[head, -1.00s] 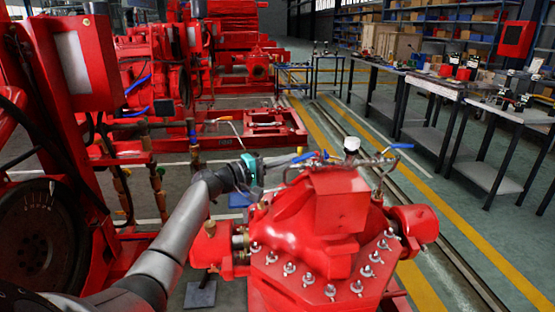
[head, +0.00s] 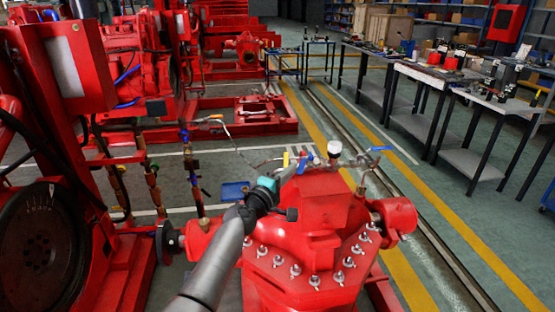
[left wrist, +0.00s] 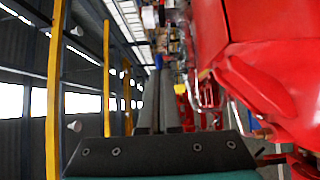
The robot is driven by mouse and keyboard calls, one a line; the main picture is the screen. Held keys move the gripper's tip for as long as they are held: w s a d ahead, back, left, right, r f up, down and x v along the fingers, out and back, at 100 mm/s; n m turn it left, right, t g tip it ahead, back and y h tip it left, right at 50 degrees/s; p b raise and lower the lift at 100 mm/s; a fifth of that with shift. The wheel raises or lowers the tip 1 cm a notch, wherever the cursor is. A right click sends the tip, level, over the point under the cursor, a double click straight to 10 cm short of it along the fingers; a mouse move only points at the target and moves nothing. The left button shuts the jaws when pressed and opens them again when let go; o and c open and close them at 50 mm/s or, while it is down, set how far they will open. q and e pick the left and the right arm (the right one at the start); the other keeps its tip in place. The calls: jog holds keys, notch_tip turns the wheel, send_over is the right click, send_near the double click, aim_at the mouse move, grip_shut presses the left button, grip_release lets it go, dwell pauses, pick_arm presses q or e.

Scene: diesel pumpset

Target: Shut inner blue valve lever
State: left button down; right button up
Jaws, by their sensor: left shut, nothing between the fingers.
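The red pump casing (head: 325,205) stands in front of me, with thin pipework and a white-faced gauge (head: 334,148) on top. The outer blue valve lever (head: 381,148) sticks out to the right of the gauge. The inner blue lever (head: 302,160) shows small to the left of the gauge, just beyond my left gripper. My left gripper (head: 289,173) is shut and empty, above the left part of the casing. Its grey fingers (left wrist: 158,85) lie side by side in the left wrist view. I cannot tell whether they touch the lever. My right gripper is not in view.
A red engine frame with a flywheel (head: 42,235) stands close on the left. Upright pipes with valves (head: 193,170) rise behind my left arm. A blue tray (head: 235,191) lies on the floor beyond. Workbenches (head: 440,85) stand at the right, with open floor between.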

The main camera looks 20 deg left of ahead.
aim_at(302, 173)
pick_arm(q)
jog(key=shift+d+f, duration=0.15)
jog(key=shift+d, duration=1.65)
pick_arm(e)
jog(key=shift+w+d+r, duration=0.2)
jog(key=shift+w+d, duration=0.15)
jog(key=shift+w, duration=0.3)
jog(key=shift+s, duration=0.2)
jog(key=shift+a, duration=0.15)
